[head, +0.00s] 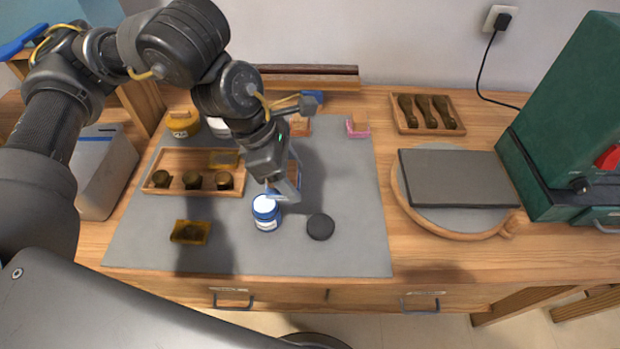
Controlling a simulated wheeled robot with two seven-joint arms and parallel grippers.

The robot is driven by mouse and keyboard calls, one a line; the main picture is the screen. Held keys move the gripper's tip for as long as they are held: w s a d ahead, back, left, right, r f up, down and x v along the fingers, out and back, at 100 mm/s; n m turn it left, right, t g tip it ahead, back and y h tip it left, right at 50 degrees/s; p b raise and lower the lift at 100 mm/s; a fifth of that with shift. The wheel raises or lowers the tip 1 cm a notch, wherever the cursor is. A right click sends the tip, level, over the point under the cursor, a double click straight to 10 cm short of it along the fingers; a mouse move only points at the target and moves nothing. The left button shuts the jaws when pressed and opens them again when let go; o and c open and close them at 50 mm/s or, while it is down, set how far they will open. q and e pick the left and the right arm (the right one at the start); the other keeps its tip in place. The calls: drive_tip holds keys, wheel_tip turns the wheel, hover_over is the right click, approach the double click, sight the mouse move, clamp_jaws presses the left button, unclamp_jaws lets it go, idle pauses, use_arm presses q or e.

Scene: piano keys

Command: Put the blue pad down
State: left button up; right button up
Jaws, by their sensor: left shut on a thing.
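My left gripper (284,190) reaches in from the upper left and points down over the grey mat (350,250). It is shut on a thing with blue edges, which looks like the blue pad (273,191). The fingers hide most of it, so its shape is unclear. It is just behind and above a small blue and white jar (266,214); I cannot tell whether they touch. My right gripper is not in view.
A black disc (320,227) lies right of the jar. A wooden tray (152,181) with several brass pieces and an amber dish (190,232) are at left. A pink piece (357,128) is at the back. The mat's front right is clear.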

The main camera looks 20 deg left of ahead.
use_arm(q)
drive_tip(key=m, duration=0.1)
drive_tip(key=m+g, duration=0.1)
drive_tip(key=m, duration=0.2)
drive_tip(key=shift+s+d+f+g+b, duration=0.15)
drive_tip(key=shift+d+f+g+b, duration=0.15)
drive_tip(key=shift+b, duration=0.1)
drive_tip(key=shift+m, duration=0.3)
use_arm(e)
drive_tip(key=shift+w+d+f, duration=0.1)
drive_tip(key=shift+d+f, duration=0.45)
